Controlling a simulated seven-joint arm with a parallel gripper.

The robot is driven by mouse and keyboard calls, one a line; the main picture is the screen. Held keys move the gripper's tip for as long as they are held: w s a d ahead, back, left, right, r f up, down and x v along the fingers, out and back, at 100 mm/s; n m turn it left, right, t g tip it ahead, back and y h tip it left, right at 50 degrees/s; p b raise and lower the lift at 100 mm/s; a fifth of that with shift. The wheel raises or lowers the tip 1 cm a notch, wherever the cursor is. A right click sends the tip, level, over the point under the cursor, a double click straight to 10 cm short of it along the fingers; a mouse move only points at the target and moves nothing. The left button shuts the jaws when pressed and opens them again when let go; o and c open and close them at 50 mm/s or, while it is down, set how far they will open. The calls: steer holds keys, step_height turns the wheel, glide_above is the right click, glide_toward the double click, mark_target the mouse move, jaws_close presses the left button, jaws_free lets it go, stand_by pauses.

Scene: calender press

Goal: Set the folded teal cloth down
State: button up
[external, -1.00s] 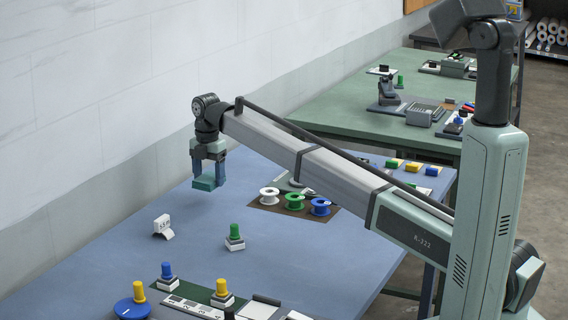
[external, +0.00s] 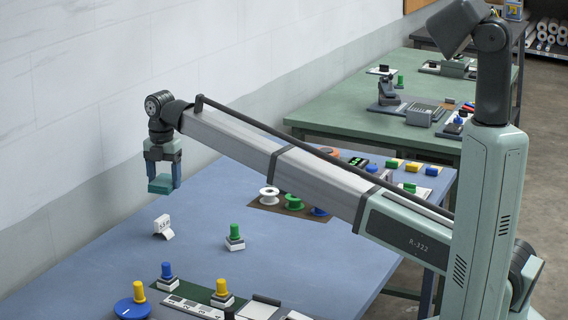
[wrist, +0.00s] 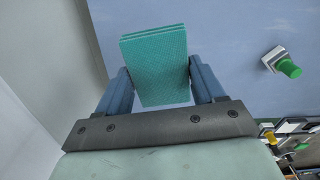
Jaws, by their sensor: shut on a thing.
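The folded teal cloth (external: 161,184) is a small flat block between the blue fingers of my gripper (external: 163,178). In the wrist view the cloth (wrist: 156,65) shows its stacked layers, with a finger pressed on each side. My gripper (wrist: 160,88) is shut on it. In the external view the cloth hangs below the fingers, seemingly above the far left part of the blue table (external: 110,225), near the wall. The gap beneath it is hard to judge.
A white tag-like piece (external: 163,227) stands on the table near the cloth. A green-knobbed stamp (external: 235,238) is to its right. White (external: 269,196) and green (external: 293,202) spools lie behind. Blue (external: 167,272) and yellow knobs are at the front. A pale wall (external: 70,110) runs along the left.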

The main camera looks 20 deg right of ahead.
steer(key=s+a+n, duration=0.2)
steer(key=s+a, duration=0.9)
steer(key=m, duration=0.4)
glide_above(114, 270)
steer(key=shift+f, duration=4.95)
steer(key=shift+f, duration=0.2)
steer(key=o, duration=1)
step_height(114, 270, up, 12)
steer(key=shift+r, duration=0.2)
